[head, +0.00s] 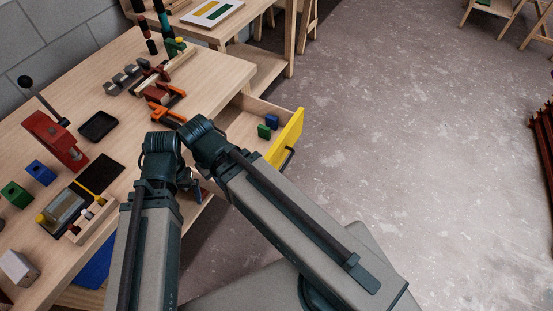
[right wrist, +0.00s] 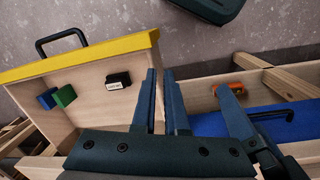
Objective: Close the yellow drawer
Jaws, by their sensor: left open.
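The yellow drawer (head: 288,138) stands pulled out from under the workbench, with its yellow front and dark bar handle facing the floor. It also shows in the right wrist view (right wrist: 95,55), with its handle (right wrist: 60,40). Inside are a blue block (right wrist: 47,98), a green block (right wrist: 64,96) and a small black box with a white label (right wrist: 118,79). My right gripper (right wrist: 159,72) is empty, its fingers close together, over the drawer's side; my arm hides it in the head view. My left gripper (head: 195,186) is open near the bench edge, partly hidden by my arms.
A blue drawer (right wrist: 280,125) with a dark handle is also pulled out and holds an orange item (right wrist: 229,89). The workbench (head: 215,75) carries a red vise (head: 55,140), a black tray (head: 99,125), clamps and blocks. The floor (head: 400,130) beyond the yellow drawer is clear.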

